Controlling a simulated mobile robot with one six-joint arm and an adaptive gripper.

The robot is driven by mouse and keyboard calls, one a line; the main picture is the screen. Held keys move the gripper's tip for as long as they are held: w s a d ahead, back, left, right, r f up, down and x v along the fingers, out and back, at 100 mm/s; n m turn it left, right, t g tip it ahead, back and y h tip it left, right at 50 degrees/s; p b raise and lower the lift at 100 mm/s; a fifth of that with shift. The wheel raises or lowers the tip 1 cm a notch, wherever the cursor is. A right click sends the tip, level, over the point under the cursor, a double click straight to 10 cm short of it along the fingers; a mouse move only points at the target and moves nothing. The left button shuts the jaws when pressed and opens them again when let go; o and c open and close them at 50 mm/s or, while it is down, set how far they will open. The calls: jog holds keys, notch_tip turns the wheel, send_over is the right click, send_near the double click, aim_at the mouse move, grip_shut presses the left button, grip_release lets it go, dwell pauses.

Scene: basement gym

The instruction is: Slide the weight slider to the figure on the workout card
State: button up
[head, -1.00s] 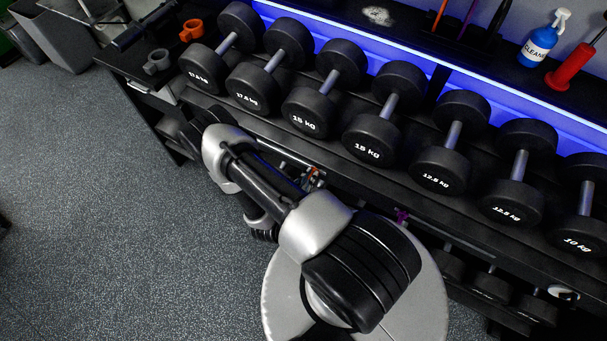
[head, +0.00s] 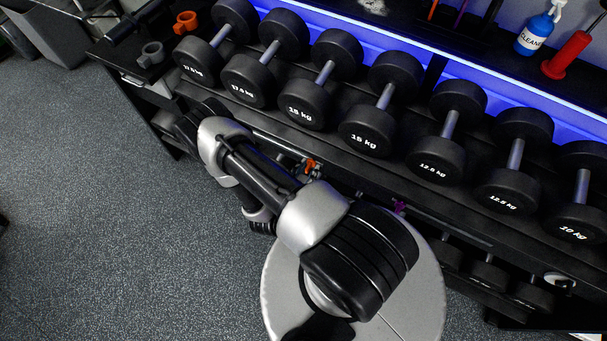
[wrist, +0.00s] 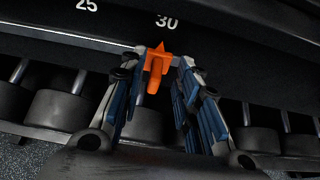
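The weight slider is an orange piece with a pointed top (wrist: 156,70). In the wrist view its tip points up just below the printed 30 on a black rail (wrist: 215,48). The number 25 is printed further left. My gripper (wrist: 157,62) is open, with one finger on each side of the slider. Gaps show between the slider and both fingers. In the head view the orange slider (head: 311,165) shows small beside my arm, below the front edge of the dumbbell rack. The workout card is not recognisable in these frames.
A rack (head: 415,190) carries a row of black dumbbells above the slider. More dumbbells (head: 490,275) sit on a lower shelf. Grey and orange clips (head: 186,20), a blue cleaner bottle (head: 535,33) and a red object (head: 567,55) stand on top. The floor (head: 100,220) at left is clear.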

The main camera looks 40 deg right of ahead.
jog(key=v, duration=1.2)
jog(key=shift+f, duration=0.1)
notch_tip(320, 180, up, 23)
jog(key=w+m+g+y, duration=0.25)
jog(key=m+g, duration=0.35)
jog(key=m, duration=0.6)
jog(key=s+a+r+m+t+y, duration=0.2)
jog(key=s+a+r+m+y, duration=0.1)
jog(key=r, duration=0.4)
jog(key=s+a+r+m+t+y, duration=0.2)
jog(key=s+a+r+m+y, duration=0.1)
jog(key=r, duration=0.4)
jog(key=s+a+r+m+t+y, duration=0.2)
jog(key=s+a+r+m+y, duration=0.1)
jog(key=r, duration=0.3)
jog(key=shift+a+r+m+y, duration=0.2)
jog(key=shift+r+m+y, duration=0.2)
jog(key=shift+m+y, duration=0.15)
